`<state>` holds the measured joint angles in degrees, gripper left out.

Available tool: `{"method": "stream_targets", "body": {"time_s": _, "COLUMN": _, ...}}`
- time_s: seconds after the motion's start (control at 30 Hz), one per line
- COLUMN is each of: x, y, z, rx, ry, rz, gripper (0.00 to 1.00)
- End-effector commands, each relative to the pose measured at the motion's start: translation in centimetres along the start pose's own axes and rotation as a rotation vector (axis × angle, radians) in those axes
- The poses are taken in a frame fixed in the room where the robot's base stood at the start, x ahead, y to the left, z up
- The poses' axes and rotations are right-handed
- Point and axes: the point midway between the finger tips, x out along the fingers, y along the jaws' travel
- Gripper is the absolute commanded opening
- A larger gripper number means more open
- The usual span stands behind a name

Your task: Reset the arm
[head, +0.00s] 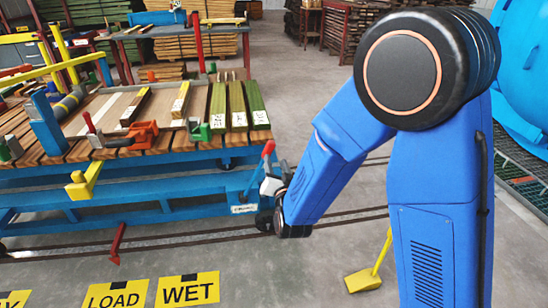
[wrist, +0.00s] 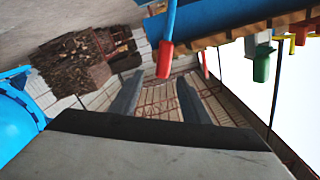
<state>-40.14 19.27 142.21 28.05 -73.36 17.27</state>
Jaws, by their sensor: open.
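My blue arm (head: 325,150) reaches down and left from its big black shoulder joint in the head view. My gripper (head: 268,200) is at the right end of the blue trolley (head: 150,205), partly hidden by my own wrist. In the wrist view my gripper (wrist: 158,92) shows two grey fingers spread apart with nothing held between them. A lever with a red grip (head: 268,150) stands close to the gripper. The red grip (wrist: 165,60) also shows just beyond the fingers in the wrist view; I cannot tell if they touch.
The trolley carries timber boards (head: 238,105) and coloured clamps (head: 140,134). A blue autoclave vessel (head: 525,65) stands at the right. Floor signs marked LOAD (head: 117,295) and WET (head: 188,290) lie in front. A yellow tool (head: 365,278) is on the floor. The back middle floor is clear.

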Motion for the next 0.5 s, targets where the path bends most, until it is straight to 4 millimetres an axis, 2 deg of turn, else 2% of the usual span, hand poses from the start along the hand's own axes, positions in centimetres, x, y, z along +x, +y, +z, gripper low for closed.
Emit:
{"method": "stream_targets", "body": {"time_s": 0.17, "x": -1.16, "y": 0.0, "z": -0.04, "rx": 0.0, "ry": 0.001, "rz": -0.001, "gripper": 0.42}}
{"method": "stream_targets", "body": {"time_s": 0.5, "x": -1.28, "y": 0.03, "z": -0.06, "rx": 0.0, "ry": 0.001, "rz": 0.0, "gripper": 0.42}}
